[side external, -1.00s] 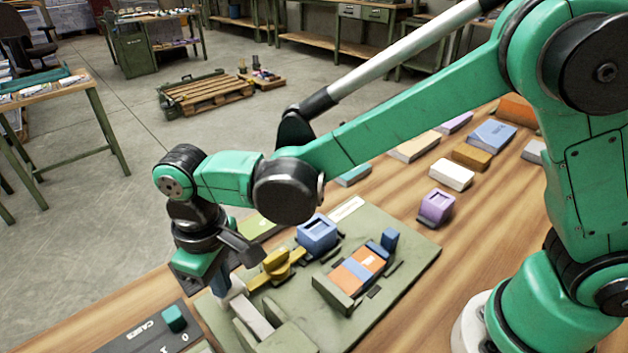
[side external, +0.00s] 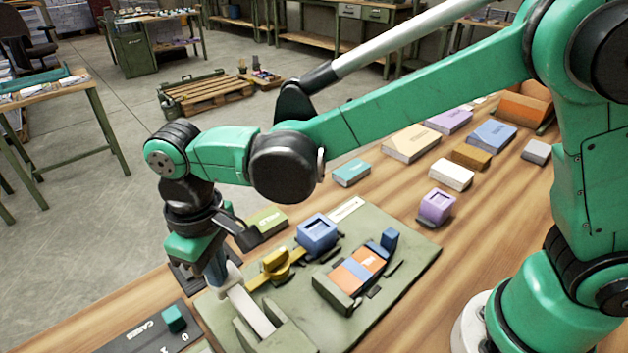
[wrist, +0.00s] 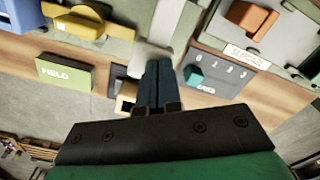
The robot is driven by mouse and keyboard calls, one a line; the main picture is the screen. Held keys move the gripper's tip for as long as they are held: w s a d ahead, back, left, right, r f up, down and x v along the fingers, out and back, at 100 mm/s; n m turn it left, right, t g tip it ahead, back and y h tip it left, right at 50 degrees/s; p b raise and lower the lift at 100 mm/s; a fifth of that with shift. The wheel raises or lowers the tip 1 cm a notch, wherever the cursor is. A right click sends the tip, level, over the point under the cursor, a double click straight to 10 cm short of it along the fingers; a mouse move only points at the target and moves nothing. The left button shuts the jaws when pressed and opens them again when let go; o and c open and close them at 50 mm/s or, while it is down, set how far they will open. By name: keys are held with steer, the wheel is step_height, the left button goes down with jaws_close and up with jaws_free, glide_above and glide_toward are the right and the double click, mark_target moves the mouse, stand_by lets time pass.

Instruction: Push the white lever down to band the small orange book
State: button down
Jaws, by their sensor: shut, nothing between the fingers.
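The white lever (side external: 248,312) slants up from its green mount at the front left of the green board; it also shows in the wrist view (wrist: 168,22). My gripper (side external: 218,282) is shut and empty, its dark fingers pointing down at the lever's free end. In the wrist view the fingertips (wrist: 159,66) overlap the white lever end; whether they touch it, I cannot tell. The small orange book (side external: 344,284) lies in a green holder on the board, with a blue strip across its middle.
A blue open block (side external: 317,232) and a yellow knob (side external: 276,264) stand on the board beside the lever. A dark panel with a teal switch (side external: 174,318) lies at front left. A green FIELD book (side external: 267,220) lies behind. Several books and blocks lie at back right.

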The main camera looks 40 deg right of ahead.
steer(key=shift+r, duration=3.1)
steer(key=shift+d, duration=0.1)
steer(key=s+d+m+t, duration=0.2)
steer(key=d+m+t, duration=0.1)
steer(key=d, duration=0.8)
steer(key=s+d+m+t, duration=0.2)
steer(key=d+m+t, duration=0.1)
steer(key=d, duration=0.8)
steer(key=shift+s+f+t, duration=0.15)
steer(key=shift+t, duration=0.45)
